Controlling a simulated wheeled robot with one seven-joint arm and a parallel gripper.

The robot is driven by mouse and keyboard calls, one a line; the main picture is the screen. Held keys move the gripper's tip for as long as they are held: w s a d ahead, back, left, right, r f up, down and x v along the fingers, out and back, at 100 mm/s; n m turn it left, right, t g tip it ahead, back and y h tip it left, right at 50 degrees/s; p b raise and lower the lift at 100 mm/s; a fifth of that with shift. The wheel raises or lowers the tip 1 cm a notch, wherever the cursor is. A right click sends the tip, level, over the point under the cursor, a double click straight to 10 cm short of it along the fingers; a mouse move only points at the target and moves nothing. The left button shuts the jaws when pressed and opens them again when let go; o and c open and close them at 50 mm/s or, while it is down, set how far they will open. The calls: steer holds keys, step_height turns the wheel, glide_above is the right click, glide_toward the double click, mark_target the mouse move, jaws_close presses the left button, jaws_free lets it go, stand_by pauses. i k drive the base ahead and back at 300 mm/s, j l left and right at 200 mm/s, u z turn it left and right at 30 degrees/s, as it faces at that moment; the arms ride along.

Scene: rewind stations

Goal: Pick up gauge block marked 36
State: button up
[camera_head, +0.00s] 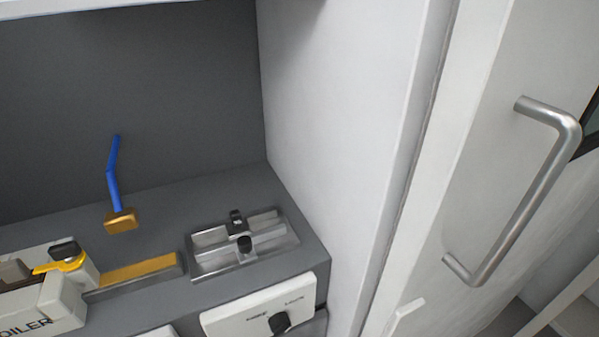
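No block with a readable 36 shows in the head view. A small brass-coloured block (121,220) sits on the grey bench, with a bent blue rod (113,175) standing up from it; I see no number on it. A long bar with a brass-coloured top (138,271) lies in front of it, and I see no number there either. A metal fixture (243,248) with black knobs stands to the right on the bench. My gripper is not in view.
A white machine with a yellow lever (62,264) and partly cut-off lettering ending "OILER" stands at lower left. A white panel with a black knob (262,307) is at the bench front. A door with a metal handle (530,195) is at right. Bare bench lies behind the fixture.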

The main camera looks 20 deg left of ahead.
mark_target(238, 226)
steer(key=j+u, duration=0.1)
steer(key=u, duration=0.25)
steer(key=i+u, duration=0.1)
steer(key=u, duration=0.6)
steer(key=i+j, duration=0.05)
